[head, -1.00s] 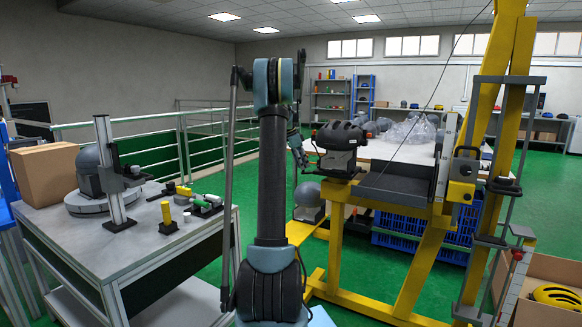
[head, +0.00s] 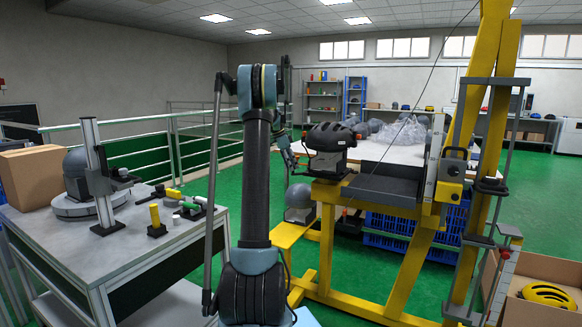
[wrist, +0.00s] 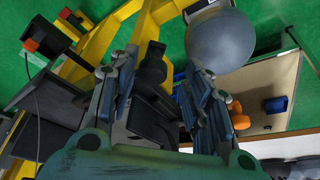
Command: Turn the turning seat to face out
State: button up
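A black helmet (head: 331,134) sits on a dark block with a pale label (head: 327,164), at the left end of the yellow drop tower (head: 415,265). This block looks like the turning seat; which way it faces is unclear. My gripper (head: 290,160) is just left of the block in the head view, partly hidden by my arm. In the wrist view the two fingers of my gripper (wrist: 158,95) stand apart. A black knob-like part (wrist: 151,68) shows between and beyond them; I cannot tell whether they touch it.
A grey ball-like form (wrist: 220,38) is close beside the right finger; a similar one (head: 299,197) is low by the tower. A grey workbench (head: 80,235) with a round plate stands left. A cardboard box (head: 540,285) holds a yellow helmet at right. Green floor is open beyond.

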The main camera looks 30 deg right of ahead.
jog(key=shift+s, duration=0.1)
jog(key=shift+r, duration=0.2)
jog(key=v, duration=1.1)
jog(key=shift+a+r, duration=0.2)
